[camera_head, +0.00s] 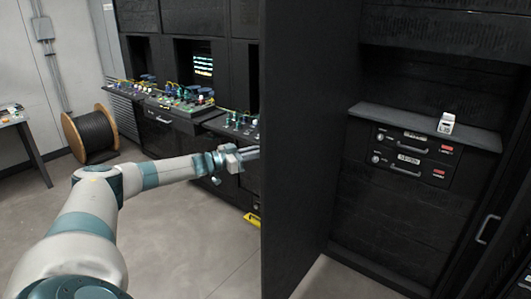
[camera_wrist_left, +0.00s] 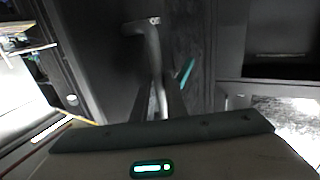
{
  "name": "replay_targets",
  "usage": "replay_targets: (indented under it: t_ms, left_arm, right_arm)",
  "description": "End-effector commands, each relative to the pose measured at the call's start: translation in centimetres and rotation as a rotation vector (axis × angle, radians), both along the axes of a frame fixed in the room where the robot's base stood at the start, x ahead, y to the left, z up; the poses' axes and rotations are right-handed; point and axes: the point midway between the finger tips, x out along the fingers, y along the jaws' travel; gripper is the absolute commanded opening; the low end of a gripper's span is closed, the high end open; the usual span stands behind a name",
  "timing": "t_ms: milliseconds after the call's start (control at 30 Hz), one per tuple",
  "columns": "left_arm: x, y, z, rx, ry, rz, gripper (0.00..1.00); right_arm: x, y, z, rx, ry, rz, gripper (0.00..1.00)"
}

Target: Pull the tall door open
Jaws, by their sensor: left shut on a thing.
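The tall door (camera_head: 308,150) is a dark panel standing swung out from its cabinet, seen at a steep angle in the head view. The cabinet's inside shows to its right. My left gripper (camera_head: 256,153) reaches the door's outer side from the left, and the door's edge partly hides its fingertips. In the left wrist view, a dark curved door handle (camera_wrist_left: 149,36) runs down between the fingers of my left gripper (camera_wrist_left: 163,90), which is shut on it. My right gripper is in neither view.
Inside the cabinet, a shelf (camera_head: 375,115) bears a small white device (camera_head: 446,123), above drawer-like units with handles (camera_head: 405,143). Equipment consoles (camera_head: 170,110) line the back left. A cable reel (camera_head: 90,135) stands on the floor.

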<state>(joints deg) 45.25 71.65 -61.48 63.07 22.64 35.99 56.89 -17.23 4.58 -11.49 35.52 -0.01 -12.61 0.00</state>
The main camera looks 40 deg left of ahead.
Motion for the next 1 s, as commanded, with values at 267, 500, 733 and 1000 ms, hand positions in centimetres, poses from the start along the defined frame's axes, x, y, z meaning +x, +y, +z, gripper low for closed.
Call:
replay_targets:
  t_ms: [267,500,733,1000]
  left_arm:
    - [0.2,-0.1,0.6,-0.005,-0.01,0.001,0.15]
    - [0.1,-0.1,0.3,-0.002,-0.005,0.001,0.2]
    - [-0.1,0.1,0.1,-0.001,-0.002,0.001,0.2]
    - [-2.1,0.8,-0.3,0.0,0.001,0.001,0.2]
  right_arm:
    - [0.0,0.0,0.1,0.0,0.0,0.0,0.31]
    - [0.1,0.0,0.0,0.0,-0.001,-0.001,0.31]
    - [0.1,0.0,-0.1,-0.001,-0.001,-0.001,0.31]
    - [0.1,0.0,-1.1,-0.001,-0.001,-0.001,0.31]
